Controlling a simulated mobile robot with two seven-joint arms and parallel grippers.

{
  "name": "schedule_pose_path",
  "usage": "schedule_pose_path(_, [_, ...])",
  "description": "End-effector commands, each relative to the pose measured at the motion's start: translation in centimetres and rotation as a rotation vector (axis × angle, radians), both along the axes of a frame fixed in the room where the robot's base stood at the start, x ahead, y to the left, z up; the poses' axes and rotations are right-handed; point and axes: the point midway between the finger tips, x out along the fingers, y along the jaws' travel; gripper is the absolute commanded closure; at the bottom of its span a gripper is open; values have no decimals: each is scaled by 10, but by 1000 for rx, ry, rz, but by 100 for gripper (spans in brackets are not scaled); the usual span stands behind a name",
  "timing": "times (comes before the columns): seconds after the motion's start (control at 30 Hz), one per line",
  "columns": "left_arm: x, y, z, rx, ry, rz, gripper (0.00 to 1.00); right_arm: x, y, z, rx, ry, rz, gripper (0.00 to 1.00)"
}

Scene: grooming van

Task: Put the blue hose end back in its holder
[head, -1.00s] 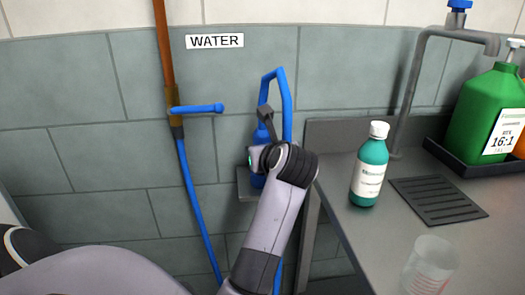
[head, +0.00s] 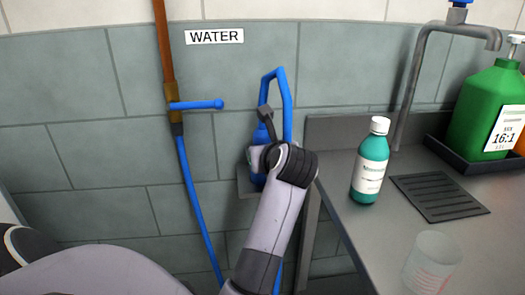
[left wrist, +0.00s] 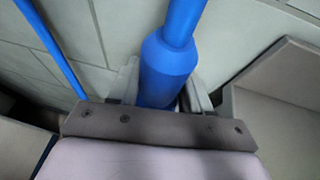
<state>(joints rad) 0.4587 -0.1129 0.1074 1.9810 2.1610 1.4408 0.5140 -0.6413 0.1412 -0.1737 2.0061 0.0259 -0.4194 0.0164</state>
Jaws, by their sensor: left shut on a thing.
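The blue hose end (head: 261,137) is upright by the tiled wall, with its blue hose (head: 287,100) looping up and over to the right. My left gripper (head: 258,160) is shut around it. The left wrist view shows the thick blue body (left wrist: 168,68) between the two grey fingers (left wrist: 165,95). A grey holder bracket (head: 245,189) is on the wall just beneath and behind the gripper. The lower blue part shows in front of the bracket; whether it is seated is hidden by my gripper and wrist. My right gripper is not in view.
The grey counter (head: 390,240) at right holds a teal bottle (head: 370,165), a clear cup (head: 432,262) and a green jug (head: 488,110).

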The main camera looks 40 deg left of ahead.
Motion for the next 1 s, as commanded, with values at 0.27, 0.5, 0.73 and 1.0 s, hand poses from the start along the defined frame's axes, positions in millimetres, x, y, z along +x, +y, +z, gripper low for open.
schedule_pose_path(0.27, [0, 0, -4, 1, -1, 0, 96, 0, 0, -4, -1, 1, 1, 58])
schedule_pose_path(0.5, [0, 0, -6, 1, 0, 1, 36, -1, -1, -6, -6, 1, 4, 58])
schedule_pose_path(0.73, [0, 0, -7, 0, 0, 1, 22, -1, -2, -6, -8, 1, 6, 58])
schedule_pose_path(1.0, [0, 0, -7, 0, 2, 1, 22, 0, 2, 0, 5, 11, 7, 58])
